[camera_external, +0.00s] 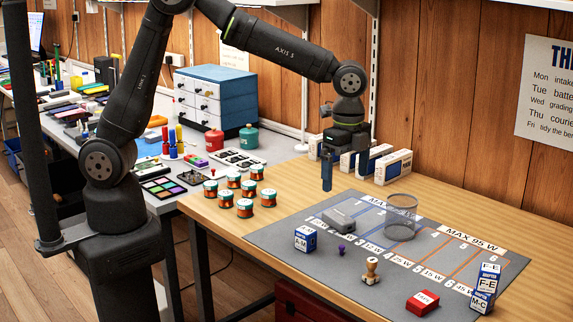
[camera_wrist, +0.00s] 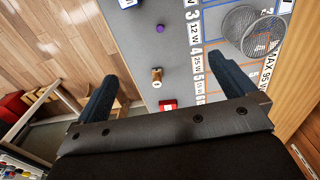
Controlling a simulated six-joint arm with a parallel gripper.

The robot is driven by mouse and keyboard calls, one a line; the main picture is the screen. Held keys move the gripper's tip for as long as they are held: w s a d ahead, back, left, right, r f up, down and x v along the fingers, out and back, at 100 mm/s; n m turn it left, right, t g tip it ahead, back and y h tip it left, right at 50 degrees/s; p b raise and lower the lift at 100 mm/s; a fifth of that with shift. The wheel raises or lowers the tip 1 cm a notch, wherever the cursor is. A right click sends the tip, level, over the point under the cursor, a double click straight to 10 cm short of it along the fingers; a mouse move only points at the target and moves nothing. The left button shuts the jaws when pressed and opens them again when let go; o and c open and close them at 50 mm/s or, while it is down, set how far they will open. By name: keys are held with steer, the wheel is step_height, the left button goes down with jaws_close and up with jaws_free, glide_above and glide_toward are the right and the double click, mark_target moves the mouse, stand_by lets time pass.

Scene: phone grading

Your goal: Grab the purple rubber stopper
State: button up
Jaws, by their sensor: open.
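The purple rubber stopper (camera_external: 341,251) is a small dark purple piece on the grey mat (camera_external: 278,238), between the blue A-M box and the wooden stamp. It also shows in the wrist view as a small purple dot (camera_wrist: 160,28) on the mat, beyond the fingertips. My gripper (camera_external: 327,172) points down and hangs above the back left part of the mat, behind the stopper and well above it. In the wrist view my gripper (camera_wrist: 165,78) has its two blue-grey fingers wide apart with nothing between them.
A red box (camera_external: 422,302) and stacked blue boxes (camera_external: 487,283) stand front right. Several tins (camera_external: 244,208) stand left of the mat.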

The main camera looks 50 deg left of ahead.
steer(key=shift+c, duration=0.4)
steer(key=c, duration=1.3)
steer(key=shift+o, duration=0.2)
glide_toward(342, 246)
step_height(342, 246, down, 9)
